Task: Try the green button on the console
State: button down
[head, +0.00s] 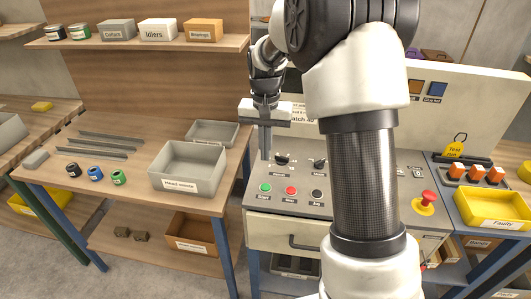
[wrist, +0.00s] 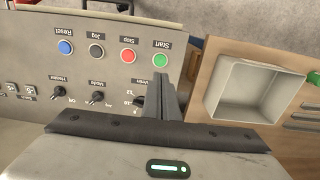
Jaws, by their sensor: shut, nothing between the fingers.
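The console (head: 300,211) stands right of the wooden bench. Its green button (head: 265,188), labelled Start, is at the left end of the button row; in the wrist view it (wrist: 160,60) shows just beyond my fingertips. My gripper (head: 266,157) is shut and empty, pointing down above the panel. In the wrist view my gripper (wrist: 161,78) has its fingertips close to the green button, apart from it in the picture. The red Stop button (head: 290,190) and black Jog button (head: 316,194) sit beside it, and a blue Reset button (wrist: 65,47) shows in the wrist view.
Black knobs (head: 282,159) stand on the panel behind the buttons. A red emergency stop (head: 428,197) is at the panel's right. A grey bin (head: 189,168) sits on the bench at left. My arm hides the panel's middle.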

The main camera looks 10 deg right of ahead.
aim_at(266, 188)
notch_tip(266, 188, down, 11)
jog(key=shift+f, duration=0.1)
dwell(0.4)
jog(key=shift+f+b, duration=0.65)
jog(key=shift+f, duration=0.1)
jog(key=shift+s+f, duration=0.25)
jog(key=shift+f, duration=0.05)
jog(key=shift+r, duration=0.1)
notch_tip(266, 188, up, 15)
jog(key=p, duration=0.2)
jog(key=shift+w+p, duration=0.3)
jog(key=shift+p, duration=0.1)
